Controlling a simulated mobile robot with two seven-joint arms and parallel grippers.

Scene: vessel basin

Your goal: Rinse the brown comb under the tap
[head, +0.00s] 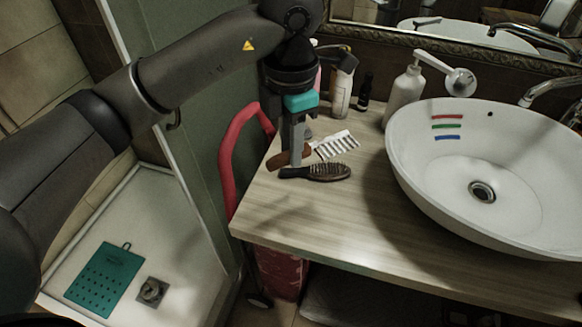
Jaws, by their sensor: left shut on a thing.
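My left gripper (293,158) reaches down over the left part of the counter and is shut on the brown comb. I cannot tell whether the comb touches the counter. A dark brown hairbrush (328,172) lies on the counter just in front of it. The tap (545,91) is at the far right, its spout over the back rim of the white basin (415,185). My right gripper is not in view.
A white pump bottle (405,98), a pale bottle (341,92) and a small dark bottle (364,94) stand at the back of the counter (335,220). Red, green and blue marks are on the basin's inner wall. The counter's front is clear. A mirror is behind.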

